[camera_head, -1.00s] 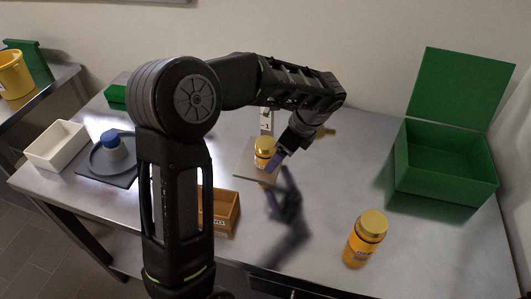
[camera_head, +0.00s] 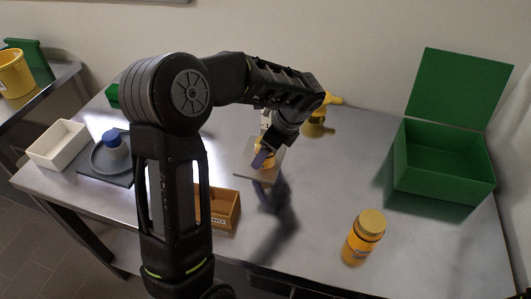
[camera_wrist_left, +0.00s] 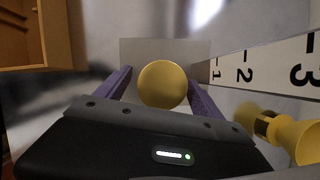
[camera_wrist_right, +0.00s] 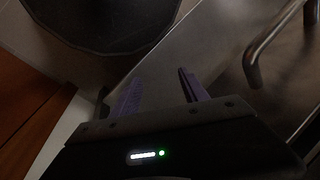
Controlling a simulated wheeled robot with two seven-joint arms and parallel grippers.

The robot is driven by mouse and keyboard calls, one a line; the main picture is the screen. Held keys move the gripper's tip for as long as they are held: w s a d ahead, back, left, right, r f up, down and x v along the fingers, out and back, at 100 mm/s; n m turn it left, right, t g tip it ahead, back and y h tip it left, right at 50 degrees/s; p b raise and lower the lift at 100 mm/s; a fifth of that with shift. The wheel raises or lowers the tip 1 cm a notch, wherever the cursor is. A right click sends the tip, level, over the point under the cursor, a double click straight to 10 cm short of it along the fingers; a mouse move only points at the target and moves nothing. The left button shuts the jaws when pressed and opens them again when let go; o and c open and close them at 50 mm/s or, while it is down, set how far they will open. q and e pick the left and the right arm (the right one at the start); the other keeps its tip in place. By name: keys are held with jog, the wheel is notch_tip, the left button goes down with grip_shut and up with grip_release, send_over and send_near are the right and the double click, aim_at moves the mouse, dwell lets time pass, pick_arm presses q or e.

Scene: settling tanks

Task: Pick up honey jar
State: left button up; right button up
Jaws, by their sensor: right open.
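An amber jar with a yellow-gold lid stands on a square light plate (camera_head: 243,172) mid-table; its lid (camera_wrist_left: 162,84) shows in the left wrist view. A similar, larger-looking amber jar (camera_head: 363,240) with a gold lid stands upright at the front right of the table. I cannot read either label. My left gripper (camera_head: 262,160) is over the plate with its purple fingers on either side of the jar's lid, apart and with gaps visible in the left wrist view (camera_wrist_left: 160,90). It partly hides this jar. My right gripper (camera_wrist_right: 158,90) is open and empty, away from the jars.
An open green box (camera_head: 445,185) stands at the right. A yellow object (camera_head: 318,122) and a numbered white strip (camera_wrist_left: 265,68) are close behind the plate.

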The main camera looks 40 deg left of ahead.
pick_arm(q)
grip_shut()
dwell(0.7)
